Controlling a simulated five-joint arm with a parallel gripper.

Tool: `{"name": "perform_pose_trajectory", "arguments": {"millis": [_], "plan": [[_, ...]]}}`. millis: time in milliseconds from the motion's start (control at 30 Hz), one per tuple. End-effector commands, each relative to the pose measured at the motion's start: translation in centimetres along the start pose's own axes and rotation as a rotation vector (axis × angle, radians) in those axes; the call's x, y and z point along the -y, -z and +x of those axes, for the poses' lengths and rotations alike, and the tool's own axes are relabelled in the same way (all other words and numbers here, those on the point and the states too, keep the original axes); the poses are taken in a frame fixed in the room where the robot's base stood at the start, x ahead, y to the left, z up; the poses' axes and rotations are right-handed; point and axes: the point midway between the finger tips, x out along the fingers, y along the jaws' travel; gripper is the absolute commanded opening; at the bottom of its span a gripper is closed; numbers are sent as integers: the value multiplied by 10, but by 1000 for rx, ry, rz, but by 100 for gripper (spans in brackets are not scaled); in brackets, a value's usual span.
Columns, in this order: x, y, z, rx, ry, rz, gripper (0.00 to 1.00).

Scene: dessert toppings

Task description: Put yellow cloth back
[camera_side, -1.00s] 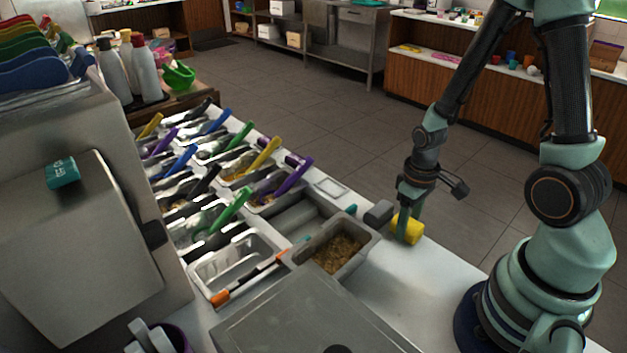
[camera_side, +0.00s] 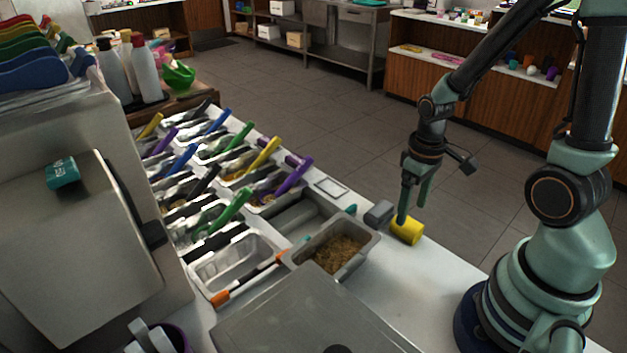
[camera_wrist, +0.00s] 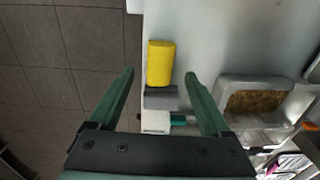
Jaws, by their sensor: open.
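The yellow cloth (camera_side: 407,230) is a rolled or folded bundle on the white counter, near its floor-side edge. It also shows in the wrist view (camera_wrist: 161,63), beyond my fingertips. A dark grey block (camera_side: 379,213) lies right beside it, and it also shows in the wrist view (camera_wrist: 160,98). My gripper (camera_side: 411,207) is open and empty. In the side view it is just above the cloth, with one finger overlapping it. In the wrist view my gripper (camera_wrist: 159,76) has its fingers spread to either side of the cloth's line. I cannot tell any contact.
A grey container of brown crumbs (camera_side: 336,250) stands left of the cloth, with several topping pans and coloured-handled utensils beyond. A teal item (camera_side: 351,209) lies by the grey block. The counter (camera_side: 400,290) is clear in front of the cloth.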

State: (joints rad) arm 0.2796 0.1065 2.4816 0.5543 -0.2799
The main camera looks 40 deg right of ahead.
Motion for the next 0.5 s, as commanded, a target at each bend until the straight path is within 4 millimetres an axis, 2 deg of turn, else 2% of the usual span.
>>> {"name": "perform_pose_trajectory", "arguments": {"millis": [200,500], "plan": [[0,2,-35,-7,-2,0,82],[0,0,-64,-2,0,0,82]]}}
